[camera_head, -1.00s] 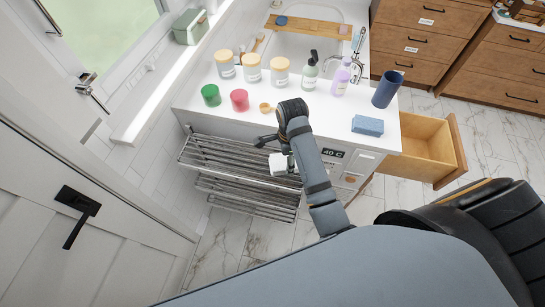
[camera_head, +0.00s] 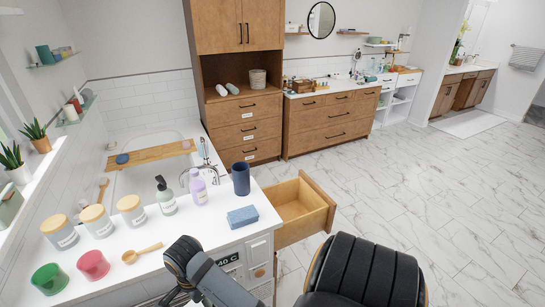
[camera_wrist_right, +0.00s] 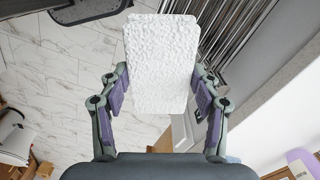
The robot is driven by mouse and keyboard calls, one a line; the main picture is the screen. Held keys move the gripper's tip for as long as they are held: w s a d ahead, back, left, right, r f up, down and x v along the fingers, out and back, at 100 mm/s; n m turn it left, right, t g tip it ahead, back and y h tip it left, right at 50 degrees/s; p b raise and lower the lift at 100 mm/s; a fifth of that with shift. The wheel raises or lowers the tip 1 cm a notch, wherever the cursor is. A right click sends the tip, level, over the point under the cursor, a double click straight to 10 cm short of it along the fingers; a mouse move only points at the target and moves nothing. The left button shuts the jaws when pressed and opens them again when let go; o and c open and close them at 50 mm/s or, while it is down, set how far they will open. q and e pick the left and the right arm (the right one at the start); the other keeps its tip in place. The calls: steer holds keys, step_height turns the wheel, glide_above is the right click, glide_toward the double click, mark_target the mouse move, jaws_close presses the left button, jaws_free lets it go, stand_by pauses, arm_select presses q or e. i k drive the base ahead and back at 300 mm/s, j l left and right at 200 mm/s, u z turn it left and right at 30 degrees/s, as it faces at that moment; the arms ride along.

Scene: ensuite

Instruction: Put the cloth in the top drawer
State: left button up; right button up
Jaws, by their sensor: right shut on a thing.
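A white, rough-textured folded cloth (camera_wrist_right: 160,45) is held between the fingers of my right gripper (camera_wrist_right: 160,85) in the right wrist view. An open wooden drawer (camera_head: 322,222) sticks out just below the counter top, at the counter's right end. Its visible inside looks empty. My left gripper is not in view.
The white counter (camera_head: 205,232) bears a blue folded item (camera_head: 242,216), a dark blue cup (camera_head: 240,179), bottles, jars and a wooden scoop (camera_head: 140,253). A metal rack (camera_wrist_right: 240,30) is beside the gripper in the wrist view. Open marble floor (camera_head: 430,190) lies right of the drawer.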

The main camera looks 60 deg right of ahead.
mark_target(287, 216)
steer(key=l+z, duration=0.1)
steer(key=l, duration=0.4)
steer(key=l+z, duration=0.15)
steer(key=l, duration=0.35)
steer(key=i+l+z, duration=0.1)
steer(key=l, duration=0.4)
steer(key=l+z, duration=0.1)
steer(key=l, duration=0.4)
steer(key=i+l+z, duration=0.15)
steer(key=l, duration=0.35)
